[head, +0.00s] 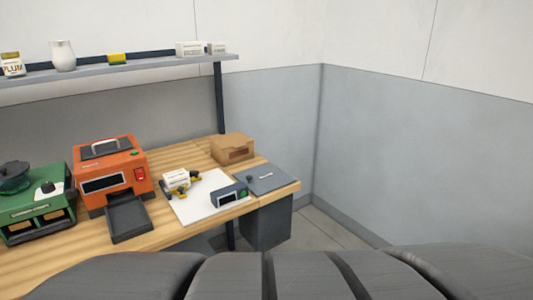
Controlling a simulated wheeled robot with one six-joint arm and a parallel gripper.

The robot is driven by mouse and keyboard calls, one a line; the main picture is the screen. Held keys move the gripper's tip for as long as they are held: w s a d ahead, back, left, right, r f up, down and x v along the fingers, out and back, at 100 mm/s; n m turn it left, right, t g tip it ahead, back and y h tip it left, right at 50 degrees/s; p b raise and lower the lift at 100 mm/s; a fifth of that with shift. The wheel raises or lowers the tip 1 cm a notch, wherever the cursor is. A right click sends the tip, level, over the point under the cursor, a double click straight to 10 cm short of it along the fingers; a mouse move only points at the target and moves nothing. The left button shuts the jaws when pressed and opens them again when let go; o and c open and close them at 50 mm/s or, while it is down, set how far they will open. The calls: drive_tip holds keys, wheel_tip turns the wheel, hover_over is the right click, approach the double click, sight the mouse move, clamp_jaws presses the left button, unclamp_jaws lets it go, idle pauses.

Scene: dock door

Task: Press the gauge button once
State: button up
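Nothing touches the button. My gripper is not in view.
The bench (185,238) also holds an orange machine (112,168) with a dark front tray, a green machine (40,205), a white box (177,179) among yellow-black items, a cardboard box (232,148) and a grey plate (272,182). A shelf (130,65) hangs above. Grey walls close the right.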

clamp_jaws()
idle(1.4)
